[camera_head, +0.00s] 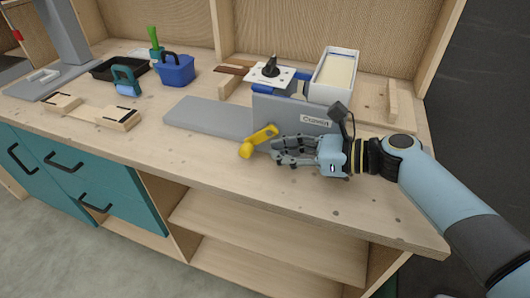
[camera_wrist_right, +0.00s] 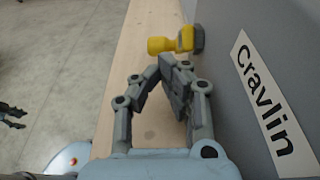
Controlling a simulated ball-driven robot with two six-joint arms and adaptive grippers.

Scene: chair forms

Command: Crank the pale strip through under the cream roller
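The roller machine is a grey upright panel labelled "Cravlin" (camera_head: 315,120), with a flat grey bed (camera_head: 208,115) running out to its left. A yellow crank (camera_head: 259,141) stands out from the panel's front; it also shows in the right wrist view (camera_wrist_right: 172,42). My right gripper (camera_head: 276,150) is in front of the panel, just right of the crank and apart from it in the wrist view. Its fingers (camera_wrist_right: 160,70) look partly open with nothing between them. The cream roller and pale strip cannot be made out. A dark, blurred shape (camera_wrist_right: 12,115) may be my left gripper.
A white box with cream contents (camera_head: 334,75) and a white plate with a black knob (camera_head: 271,75) are behind the panel. A blue basket (camera_head: 175,70), a black tray (camera_head: 105,70) and wooden blocks (camera_head: 118,117) lie left. The bench front is clear.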

